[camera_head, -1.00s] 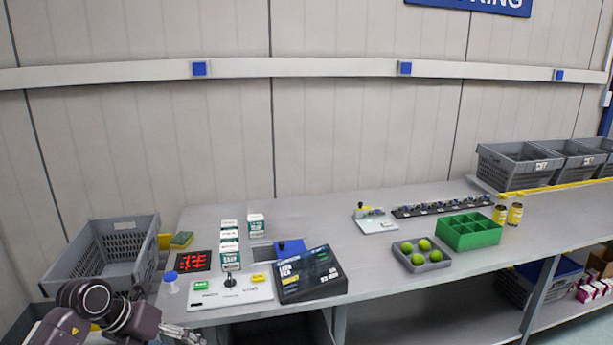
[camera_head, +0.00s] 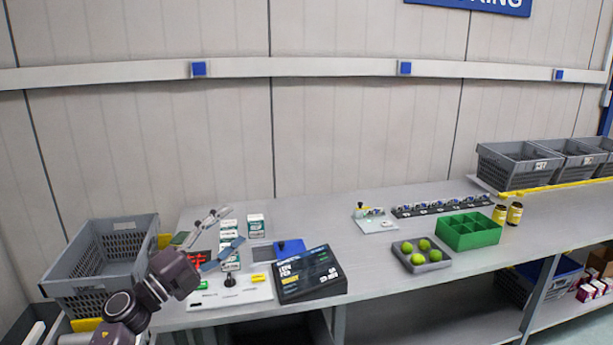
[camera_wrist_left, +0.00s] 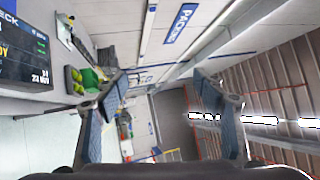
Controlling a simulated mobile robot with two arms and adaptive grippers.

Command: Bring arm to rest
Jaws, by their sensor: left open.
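My left arm comes in from the lower left in the head view. My left gripper (camera_head: 236,225) is open and empty, raised in front of the left part of the bench, its fingers pointing right. My right gripper does not show.
The grey bench (camera_head: 370,275) carries a black screen device (camera_head: 310,273), a tray of green balls (camera_head: 402,262) and a green divided bin (camera_head: 468,246). A grey crate (camera_head: 75,284) stands at the left end. The bench right of the device is partly clear.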

